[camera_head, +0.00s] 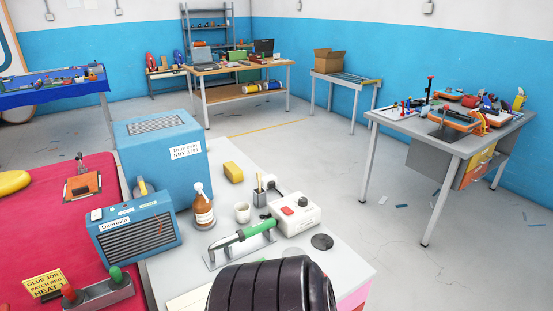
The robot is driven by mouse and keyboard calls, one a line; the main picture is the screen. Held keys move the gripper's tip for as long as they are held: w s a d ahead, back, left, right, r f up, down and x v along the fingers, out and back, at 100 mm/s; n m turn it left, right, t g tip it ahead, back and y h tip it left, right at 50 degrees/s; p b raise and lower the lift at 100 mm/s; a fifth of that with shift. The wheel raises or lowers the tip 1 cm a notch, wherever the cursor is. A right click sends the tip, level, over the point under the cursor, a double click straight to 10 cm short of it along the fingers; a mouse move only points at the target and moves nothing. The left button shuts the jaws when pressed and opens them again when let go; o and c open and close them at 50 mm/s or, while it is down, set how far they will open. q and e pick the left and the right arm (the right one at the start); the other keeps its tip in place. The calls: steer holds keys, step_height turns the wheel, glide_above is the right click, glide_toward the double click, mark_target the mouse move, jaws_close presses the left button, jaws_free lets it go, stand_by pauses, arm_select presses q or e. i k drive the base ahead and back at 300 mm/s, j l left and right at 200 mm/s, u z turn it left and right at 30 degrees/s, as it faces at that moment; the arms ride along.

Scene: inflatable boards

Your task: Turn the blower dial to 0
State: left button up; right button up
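A white control box (294,214) with a red switch (288,211) and a small dark round knob (303,201) sits on the grey bench. The knob is too small to read its setting. A green-handled tool (241,237) rests on a metal stand just left of the box. I cannot tell which of these is the blower. A blue box with a dark front grille (134,234) stands farther left. Neither of my grippers is in view.
A brown bottle (202,207), white cup (242,212), pen holder (260,194), yellow sponge (233,172) and black disc (322,241) share the bench. A large blue box (160,150) stands behind. A black ribbed shape (270,287) hides the bench's near part.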

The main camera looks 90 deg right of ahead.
mark_target(302, 200)
steer(key=z, duration=2.85)
steer(key=l+u, duration=0.15)
